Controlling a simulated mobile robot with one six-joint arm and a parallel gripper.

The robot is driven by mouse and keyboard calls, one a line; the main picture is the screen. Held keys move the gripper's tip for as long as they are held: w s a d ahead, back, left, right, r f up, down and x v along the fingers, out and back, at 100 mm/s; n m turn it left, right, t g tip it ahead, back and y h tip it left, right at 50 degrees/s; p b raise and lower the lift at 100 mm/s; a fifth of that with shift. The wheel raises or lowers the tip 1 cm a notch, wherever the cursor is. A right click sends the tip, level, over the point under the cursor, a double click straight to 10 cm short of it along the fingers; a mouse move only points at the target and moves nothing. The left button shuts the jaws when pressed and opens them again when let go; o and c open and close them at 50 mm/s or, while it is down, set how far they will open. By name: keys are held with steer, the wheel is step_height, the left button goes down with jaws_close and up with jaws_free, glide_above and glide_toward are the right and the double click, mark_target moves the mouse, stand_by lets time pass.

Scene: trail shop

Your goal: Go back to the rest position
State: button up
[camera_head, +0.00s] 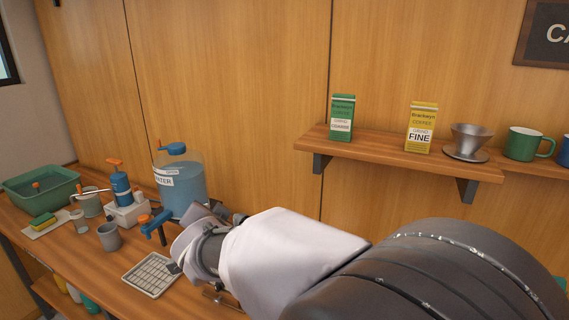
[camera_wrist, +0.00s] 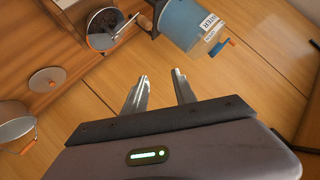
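My gripper (camera_wrist: 160,74) shows in the wrist view with its two metal fingers apart and nothing between them. Behind the fingers is a wooden panel surface. In the head view my arm reaches left over the counter (camera_head: 62,248), and its wrist end is just in front of the blue water jug (camera_head: 183,186). The fingers cannot be made out there. The jug also shows in the wrist view (camera_wrist: 186,22), beyond the fingertips.
A wire drip tray (camera_head: 150,274), a grey cup (camera_head: 109,237), a stove with a blue canister (camera_head: 121,188) and a green basin (camera_head: 40,190) stand on the counter. A wall shelf (camera_head: 385,151) holds green (camera_head: 341,117) and yellow (camera_head: 419,128) coffee boxes, a dripper (camera_head: 470,139) and mugs.

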steer(key=s+d+r+n+g+y+b, duration=0.2)
steer(key=s+d+g, duration=0.1)
steer(key=s+d, duration=1.05)
steer(key=s+d+f+g+h+b, duration=0.1)
steer(key=s+d+f+g, duration=0.1)
steer(key=s+d+f, duration=0.4)
steer(key=s+d+f+m+g+h+b, duration=0.1)
steer(key=s+d+f, duration=0.4)
steer(key=s, duration=0.8)
steer(key=d+g+h, duration=0.1)
steer(key=d, duration=0.2)
steer(key=shift+d+f, duration=0.4)
